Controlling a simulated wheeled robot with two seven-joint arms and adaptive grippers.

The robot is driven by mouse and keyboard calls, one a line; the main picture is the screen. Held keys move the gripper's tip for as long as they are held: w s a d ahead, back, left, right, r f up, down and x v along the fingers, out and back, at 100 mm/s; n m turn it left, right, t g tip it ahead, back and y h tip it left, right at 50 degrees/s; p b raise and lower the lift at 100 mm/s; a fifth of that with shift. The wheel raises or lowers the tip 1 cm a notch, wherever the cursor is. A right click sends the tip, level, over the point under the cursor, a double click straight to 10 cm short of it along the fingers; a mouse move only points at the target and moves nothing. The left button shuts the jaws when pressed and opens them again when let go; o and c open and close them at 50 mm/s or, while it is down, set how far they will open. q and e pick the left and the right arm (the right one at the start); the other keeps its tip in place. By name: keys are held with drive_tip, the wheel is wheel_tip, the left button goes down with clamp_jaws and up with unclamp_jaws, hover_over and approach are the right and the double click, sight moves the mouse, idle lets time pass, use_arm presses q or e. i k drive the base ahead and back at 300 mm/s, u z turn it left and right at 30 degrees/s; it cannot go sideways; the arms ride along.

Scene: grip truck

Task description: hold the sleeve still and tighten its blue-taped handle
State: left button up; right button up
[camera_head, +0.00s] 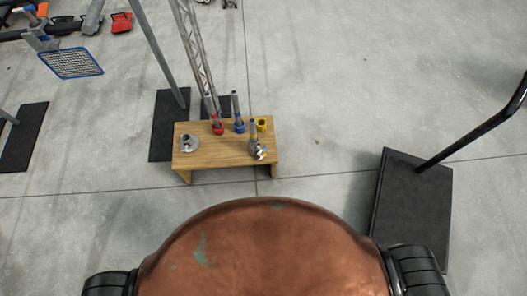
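A small metal piece that looks like the sleeve (256,146) stands at the front right of a low wooden bench (206,157). It has a grey upright part, a bluish patch near its top and a bright, pale part low at its front right. The patch may be the blue tape, but it is too small to be sure. Whether its handle is tight cannot be told. Neither of my grippers is in view, and nothing is seen touching the sleeve.
On the bench are a grey metal part (189,144), a red holder (218,129), a blue holder (239,127) and a yellow cup (262,124). A lattice mast (196,55) rises behind. A black base plate (412,205) lies right. Floor before the bench is clear.

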sight(261, 150)
drive_tip(key=u, duration=1.85)
drive_tip(key=i, duration=1.15)
drive_tip(key=z, duration=3.6)
